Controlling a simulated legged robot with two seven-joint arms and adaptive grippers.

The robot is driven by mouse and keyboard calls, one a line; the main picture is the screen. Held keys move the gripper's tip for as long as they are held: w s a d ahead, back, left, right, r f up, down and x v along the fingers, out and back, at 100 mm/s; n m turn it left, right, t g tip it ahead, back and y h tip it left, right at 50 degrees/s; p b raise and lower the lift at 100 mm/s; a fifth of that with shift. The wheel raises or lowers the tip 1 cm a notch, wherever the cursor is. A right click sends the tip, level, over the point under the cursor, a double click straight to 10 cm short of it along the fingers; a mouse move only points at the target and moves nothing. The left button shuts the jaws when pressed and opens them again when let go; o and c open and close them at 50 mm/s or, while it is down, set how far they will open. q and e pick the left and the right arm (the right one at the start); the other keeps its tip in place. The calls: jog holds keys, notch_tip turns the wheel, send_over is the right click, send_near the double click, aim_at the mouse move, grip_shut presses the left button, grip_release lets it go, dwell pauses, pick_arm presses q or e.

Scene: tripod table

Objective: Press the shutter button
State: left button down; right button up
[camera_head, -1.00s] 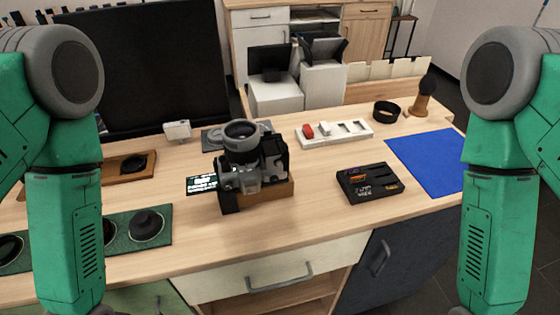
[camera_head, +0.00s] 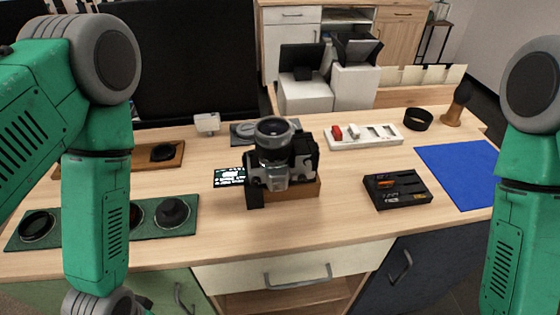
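A black and grey camera (camera_head: 283,155) stands on a brown wooden block (camera_head: 304,188) near the middle of the table, with its lens pointing up. A dark strap or plate hangs at its front left. I cannot make out the shutter button at this size. My green left arm hangs at the left of the head view, and my green right arm hangs at the right edge. Both grippers are below the picture or hidden, so neither fingertips nor their grip show. Both arms are apart from the camera.
A green mat (camera_head: 180,226) with round lens caps lies front left. A small black card (camera_head: 229,177) lies beside the camera. A black tool box (camera_head: 397,188), white tray (camera_head: 363,144), blue mat (camera_head: 458,172) and black ring (camera_head: 418,118) are to the right. The front table edge is clear.

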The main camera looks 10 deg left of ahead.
jog(key=shift+a, duration=0.1)
grip_shut()
jog(key=shift+d, duration=0.2)
jog(key=shift+d+f, duration=0.1)
jog(key=shift+d, duration=0.1)
jog(key=shift+a, duration=0.25)
jog(key=shift+d, duration=0.15)
